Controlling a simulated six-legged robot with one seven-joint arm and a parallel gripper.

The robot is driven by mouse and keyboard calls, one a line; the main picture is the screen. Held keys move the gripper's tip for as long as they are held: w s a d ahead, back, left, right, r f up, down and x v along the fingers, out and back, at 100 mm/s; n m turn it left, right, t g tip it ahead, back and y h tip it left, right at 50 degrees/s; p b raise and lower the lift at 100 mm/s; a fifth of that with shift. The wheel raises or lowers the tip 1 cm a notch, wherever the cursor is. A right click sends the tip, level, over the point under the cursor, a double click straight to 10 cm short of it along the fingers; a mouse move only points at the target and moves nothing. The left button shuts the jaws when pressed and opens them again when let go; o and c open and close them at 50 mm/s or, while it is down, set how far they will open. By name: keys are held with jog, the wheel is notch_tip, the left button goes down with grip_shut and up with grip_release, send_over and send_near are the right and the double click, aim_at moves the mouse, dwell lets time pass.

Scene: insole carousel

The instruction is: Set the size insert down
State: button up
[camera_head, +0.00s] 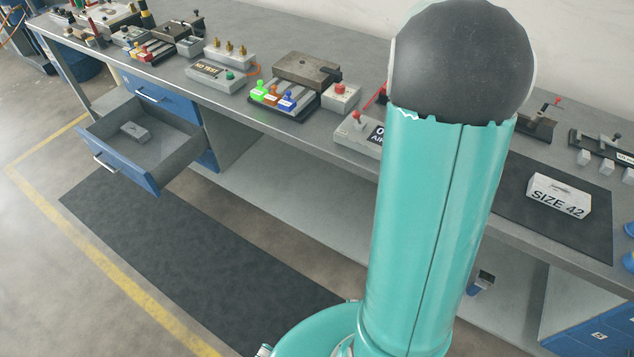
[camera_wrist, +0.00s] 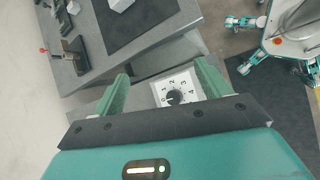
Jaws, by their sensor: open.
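The size insert, a light block marked "SIZE 42" (camera_head: 559,197), sits on a dark mat (camera_head: 512,195) at the right of the bench in the head view. In the wrist view a pale block (camera_wrist: 121,4), probably the same insert, is cut off by the top edge on a dark mat (camera_wrist: 140,22). My gripper (camera_wrist: 163,70) is open, its two green fingers apart. It holds nothing that I can see and is away from the block. In the head view my arm hides the gripper.
A white numbered dial plate (camera_wrist: 178,88) shows between my fingers; its distance is unclear. The bench (camera_head: 240,105) carries several fixtures, including green, orange and blue clamps (camera_head: 272,95). An open drawer (camera_head: 150,140) at left holds a grey block (camera_head: 134,131). Floor matting (camera_head: 190,265) lies in front.

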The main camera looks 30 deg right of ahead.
jog(key=w+a+r+m+t+y, duration=0.15)
jog(key=a+r+t, duration=0.25)
jog(key=a, duration=1)
jog(key=s+a+r+t+y, duration=0.1)
jog(key=s+a+t, duration=0.1)
jog(key=a, duration=0.6)
jog(key=s+a+r+m+t+y, duration=0.1)
jog(key=s+a+t+y, duration=0.1)
jog(key=a, duration=0.7)
jog(key=s+a+r+t+y, duration=0.1)
jog(key=s+a+t, duration=0.1)
jog(key=a, duration=0.6)
jog(key=shift+s+a+r+m+t, duration=0.15)
jog(key=shift+a+r+m+t, duration=0.15)
jog(key=shift+a+m, duration=0.05)
